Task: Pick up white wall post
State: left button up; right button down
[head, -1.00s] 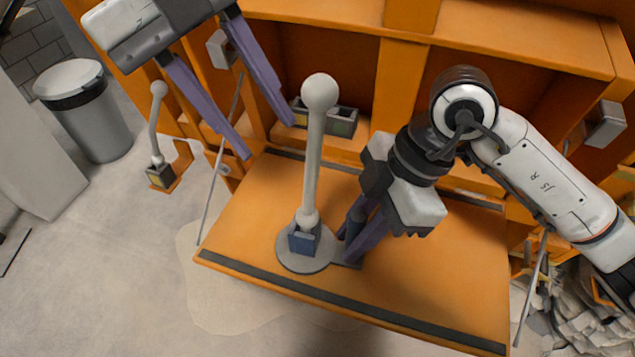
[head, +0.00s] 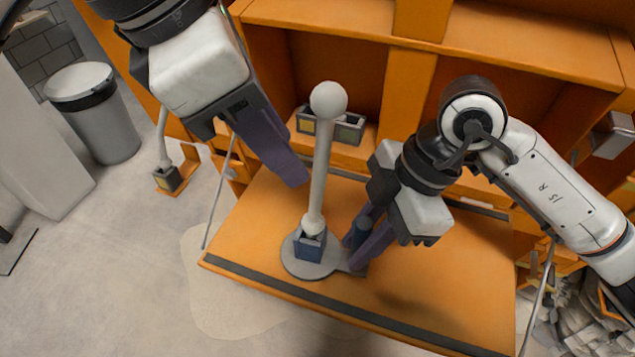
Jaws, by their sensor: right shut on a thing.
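A white post with a ball top (head: 321,165) stands upright in a blue socket (head: 310,245) on a grey round base (head: 300,268) on the orange bed. A second, smaller white post (head: 163,138) stands at the left in a small dark block with a yellow face (head: 167,179). My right gripper (head: 357,258) is shut on a dark blue upright handle (head: 361,232) at the right side of the grey base. My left gripper (head: 293,180) hangs just left of the middle post, apart from it. Its fingers overlap in this view, so their gap is hidden.
The orange bed (head: 430,290) has free room at the right. Small grey boxes (head: 348,129) sit behind the post. A thin grey rod (head: 220,190) stands at the bed's left edge. A grey bin (head: 110,128) stands on the floor at far left. Rubble lies at lower right.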

aim_at(317, 190)
pick_arm(q)
jog(key=shift+d+x, duration=0.1)
jog(key=shift+x, duration=2.45)
jog(key=shift+d+x, duration=0.15)
jog(key=shift+x, duration=2.4)
jog(key=shift+s+r, duration=0.1)
jog(key=shift+s, duration=0.05)
grip_shut()
